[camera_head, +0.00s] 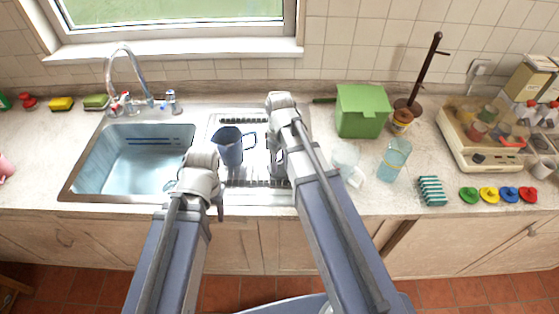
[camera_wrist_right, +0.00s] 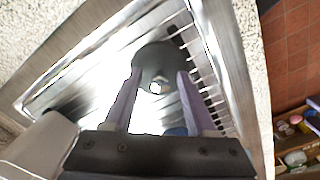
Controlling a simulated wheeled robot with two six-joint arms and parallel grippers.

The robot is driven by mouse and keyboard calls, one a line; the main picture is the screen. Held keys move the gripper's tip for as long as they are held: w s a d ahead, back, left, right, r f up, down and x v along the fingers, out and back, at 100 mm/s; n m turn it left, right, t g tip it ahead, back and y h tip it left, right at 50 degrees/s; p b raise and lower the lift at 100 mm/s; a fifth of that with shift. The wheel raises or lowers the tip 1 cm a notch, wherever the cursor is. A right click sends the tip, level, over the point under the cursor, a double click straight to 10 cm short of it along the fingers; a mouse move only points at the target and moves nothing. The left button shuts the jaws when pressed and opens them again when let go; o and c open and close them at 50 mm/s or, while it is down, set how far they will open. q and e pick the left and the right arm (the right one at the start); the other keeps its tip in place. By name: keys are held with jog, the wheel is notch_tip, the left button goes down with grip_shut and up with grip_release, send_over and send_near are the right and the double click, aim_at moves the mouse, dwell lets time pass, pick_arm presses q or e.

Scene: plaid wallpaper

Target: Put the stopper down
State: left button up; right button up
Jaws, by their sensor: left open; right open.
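A dark round piece with a pale spot in its middle, which looks like the stopper (camera_wrist_right: 152,58), lies on or just above the metal draining board (camera_wrist_right: 88,68) in the right wrist view. My right gripper (camera_wrist_right: 160,75) is open, with its two purple fingers apart on either side of the piece's near part. I cannot tell whether they touch it. In the head view my right gripper (camera_head: 277,163) is over the right side of the draining board, and the arm hides the stopper. My left gripper (camera_head: 220,208) hangs at the sink's front edge, mostly hidden by its own wrist.
A blue-grey mug (camera_head: 229,150) stands on the drainer between the grippers. The sink basin (camera_head: 135,160) is to the left. A green box (camera_head: 362,110), a clear glass (camera_head: 394,159) and a striped sponge (camera_head: 432,191) are to the right. The counter front there has some free room.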

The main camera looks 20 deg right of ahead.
aim_at(279, 160)
notch_tip(279, 160, up, 12)
jog(key=p, duration=1.2)
jog(key=s+a+m+h, duration=0.1)
jog(key=s+a+m, duration=0.3)
jog(key=s+a, duration=0.7)
jog(key=shift+s+r, duration=0.2)
jog(key=shift+s, duration=0.9)
notch_tip(279, 160, down, 10)
jog(key=b, duration=0.9)
jog(key=shift+b, duration=0.35)
